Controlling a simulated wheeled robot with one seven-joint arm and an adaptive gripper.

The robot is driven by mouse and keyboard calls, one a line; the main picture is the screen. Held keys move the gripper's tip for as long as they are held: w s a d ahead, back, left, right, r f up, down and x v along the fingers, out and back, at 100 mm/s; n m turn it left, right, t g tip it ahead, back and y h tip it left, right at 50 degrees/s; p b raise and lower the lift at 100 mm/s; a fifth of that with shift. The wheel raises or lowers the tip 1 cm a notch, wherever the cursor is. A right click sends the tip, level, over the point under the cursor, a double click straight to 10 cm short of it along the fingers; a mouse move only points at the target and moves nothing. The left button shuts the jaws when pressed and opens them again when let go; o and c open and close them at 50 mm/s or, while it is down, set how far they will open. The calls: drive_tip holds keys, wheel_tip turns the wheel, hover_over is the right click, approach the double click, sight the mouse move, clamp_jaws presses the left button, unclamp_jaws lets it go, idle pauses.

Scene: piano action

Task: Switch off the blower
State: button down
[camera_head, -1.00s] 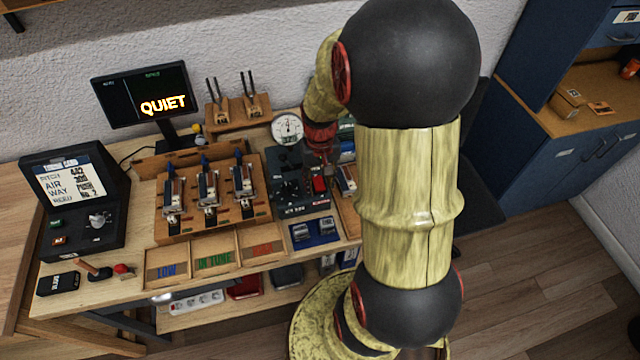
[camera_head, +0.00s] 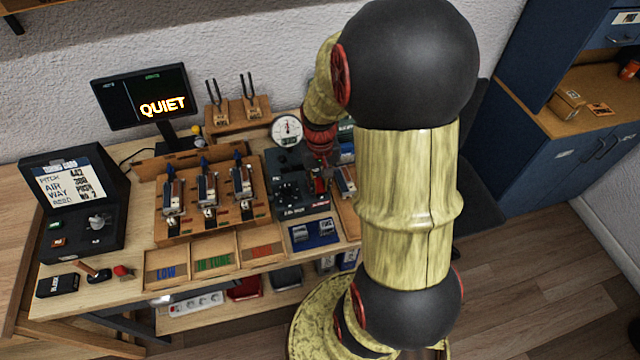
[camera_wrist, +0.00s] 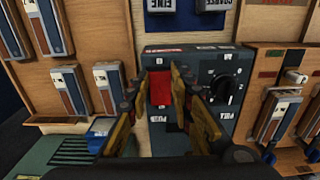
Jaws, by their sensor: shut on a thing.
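The blower's dark box (camera_head: 291,190) stands on the bench right of the middle, with a round gauge (camera_head: 286,130) behind it. Its red switch (camera_wrist: 160,87) is in the middle of the wrist view. A black knob (camera_wrist: 224,88) is beside it. My gripper (camera_wrist: 161,80) is over the box, with one finger at each side of the red switch, and it is shut on the switch. In the head view my gripper (camera_head: 320,168) partly hides the switch. The switch's exact position cannot be told.
A wooden rack (camera_head: 207,224) with several reed pieces stands to the left. More reed pieces flank the box in the wrist view. A blue mat (camera_head: 314,235) lies in front. A monitor (camera_head: 142,96) reads QUIET.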

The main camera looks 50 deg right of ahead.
sight(316, 178)
drive_tip(key=p, duration=0.1)
drive_tip(key=g+p, duration=0.1)
drive_tip(key=p, duration=0.1)
drive_tip(key=shift+w+d+r+y, duration=0.1)
drive_tip(key=shift+w+r+y, duration=0.1)
drive_tip(key=shift+r+y, duration=0.15)
drive_tip(key=g+p, duration=0.1)
drive_tip(key=p, duration=0.1)
drive_tip(key=shift+w+d+f+y+p, duration=0.1)
drive_tip(key=shift+w+d+y+p, duration=0.05)
drive_tip(key=shift+y+p, duration=0.2)
drive_tip(key=shift+g, duration=0.3)
drive_tip(key=c, duration=1.6)
unclamp_jaws()
drive_tip(key=shift+f, duration=0.1)
drive_tip(key=shift+c, duration=0.2)
drive_tip(key=shift+o, duration=0.4)
drive_tip(key=v, duration=1.2)
